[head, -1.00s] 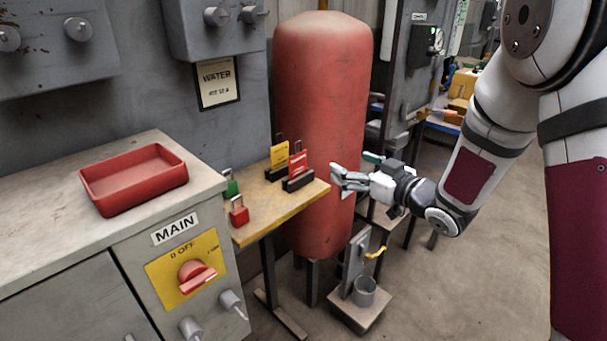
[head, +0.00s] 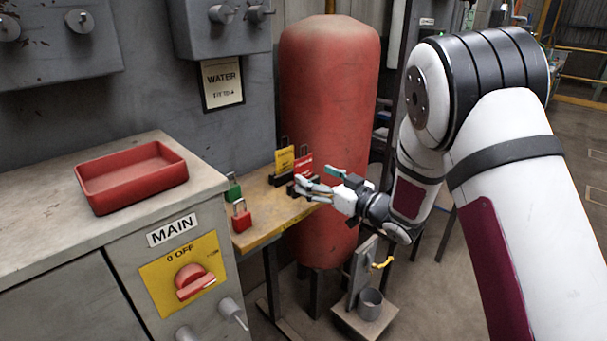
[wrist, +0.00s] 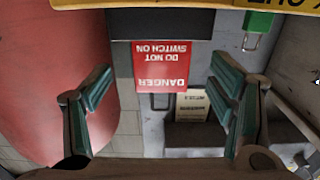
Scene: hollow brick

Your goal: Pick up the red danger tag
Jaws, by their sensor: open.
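The red danger tag (head: 303,163) stands in a dark holder on the small wooden bench, partly hidden behind my gripper in the head view. In the wrist view the tag (wrist: 160,66) appears upside down, with white "DANGER DO NOT SWITCH ON" lettering and a dark loop. My gripper (head: 298,186) is open at the bench's right end, in front of the tag. In the wrist view my gripper (wrist: 161,80) has its green-padded fingers apart on either side of the tag in the picture, with nothing held between them.
A yellow tag (head: 284,160) stands just left of the red one. Green (head: 233,187) and red (head: 241,216) padlocks are on the bench's left. A red tank (head: 330,95) stands close behind. A red tray (head: 130,182) lies on the grey cabinet at left.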

